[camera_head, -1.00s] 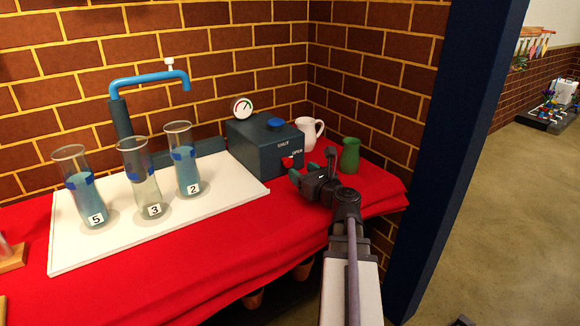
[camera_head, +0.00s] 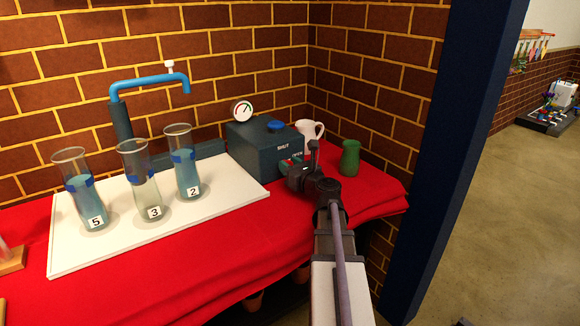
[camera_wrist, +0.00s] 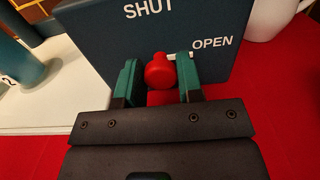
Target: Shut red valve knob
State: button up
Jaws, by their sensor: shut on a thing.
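The red valve knob (camera_wrist: 158,71) sits on the front face of a dark blue-grey valve box (camera_head: 245,151), below the white SHUT label and left of the OPEN label. In the wrist view my gripper (camera_wrist: 157,80) has its two teal fingers on either side of the knob, shut on it. In the head view my gripper (camera_head: 291,168) is at the front of the box and hides most of the knob. A round blue cap (camera_head: 276,125) is on top of the box.
A white jug (camera_head: 307,136) and a green vase (camera_head: 349,158) stand right of the box, close to my gripper. Several glass cylinders (camera_head: 187,165) with liquid stand on a white board (camera_head: 118,237) to the left, under a blue pipe (camera_head: 148,79). Red cloth in front is clear.

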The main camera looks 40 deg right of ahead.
jog(key=shift+c, duration=0.9)
jog(key=shift+n, duration=0.4)
jog(key=n, duration=0.8)
jog(key=shift+a, duration=0.1)
jog(key=n, duration=0.4)
jog(key=shift+f+n, duration=0.1)
jog(key=shift+n, duration=2.4)
